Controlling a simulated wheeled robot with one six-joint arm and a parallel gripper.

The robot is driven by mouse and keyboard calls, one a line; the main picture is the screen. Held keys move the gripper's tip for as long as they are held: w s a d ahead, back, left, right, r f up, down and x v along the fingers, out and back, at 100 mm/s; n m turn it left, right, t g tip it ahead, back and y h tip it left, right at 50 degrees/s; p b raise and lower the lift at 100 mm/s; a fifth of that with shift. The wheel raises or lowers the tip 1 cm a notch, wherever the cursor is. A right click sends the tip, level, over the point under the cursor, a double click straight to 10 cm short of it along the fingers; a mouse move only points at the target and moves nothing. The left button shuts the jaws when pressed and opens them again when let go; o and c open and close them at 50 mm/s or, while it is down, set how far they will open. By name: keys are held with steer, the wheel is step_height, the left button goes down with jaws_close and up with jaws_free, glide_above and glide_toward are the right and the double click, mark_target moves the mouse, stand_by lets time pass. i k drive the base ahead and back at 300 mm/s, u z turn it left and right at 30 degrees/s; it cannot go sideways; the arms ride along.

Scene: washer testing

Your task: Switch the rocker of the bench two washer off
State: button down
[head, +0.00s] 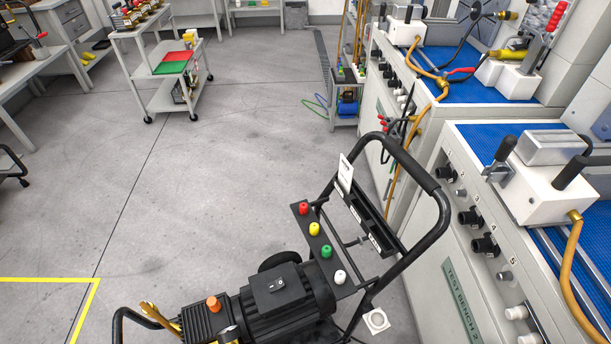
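A pressure washer stands on the floor beside the bench labelled "TEST BENCH 2" (461,303). It has a black motor housing (310,292) and a black tube handle (432,222). A small black rocker (277,285) with light marks sits on a box on top of the motor. Its tilt is too small to read, so I cannot tell whether it is on or off. My gripper is not in view.
Coloured nozzles (314,229) sit on the washer's panel. Its handle rises between the rocker and the bench. A trolley with red and green trays (171,68) stands farther back. Grey floor (190,200) is clear to the left, with a yellow line (50,280) at lower left.

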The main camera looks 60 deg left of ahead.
mark_target(277, 284)
steer(key=u, duration=0.5)
steer(key=k, duration=1.2)
steer(key=u, duration=1.4)
steer(key=i, duration=0.65)
steer(key=u, duration=0.35)
